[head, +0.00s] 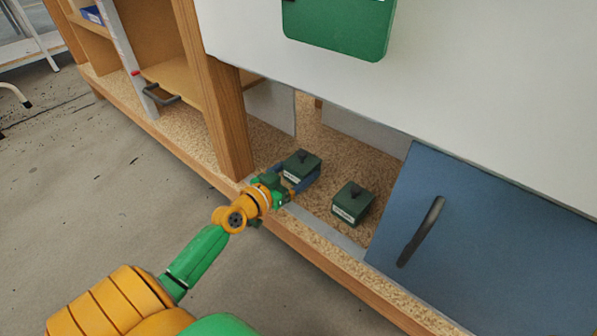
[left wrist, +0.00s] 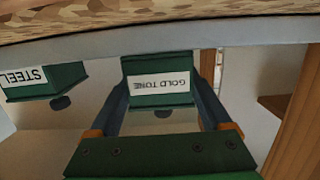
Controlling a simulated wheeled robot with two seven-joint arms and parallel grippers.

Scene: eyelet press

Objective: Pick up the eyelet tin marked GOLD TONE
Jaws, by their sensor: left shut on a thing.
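The GOLD TONE eyelet tin (head: 302,163) is a small dark green box with a dark knob on its lid. It is in the open compartment, near the front edge. Its white label reads GOLD TONE, upside down, in the left wrist view (left wrist: 160,85). My left gripper (head: 299,178) reaches in from the front, shut on this tin, with one blue finger along each side. Whether the tin touches the compartment floor I cannot tell. A similar green tin (head: 352,203) stands to its right; its label reads STEEL in the left wrist view (left wrist: 42,80). My right gripper is not in view.
A blue door panel (head: 480,230) with a dark handle (head: 421,232) is at the right of the compartment. A wooden post (head: 212,90) stands at its left. A white panel (head: 440,75) overhangs the compartment. Bare speckled floor (head: 325,130) lies behind the tins.

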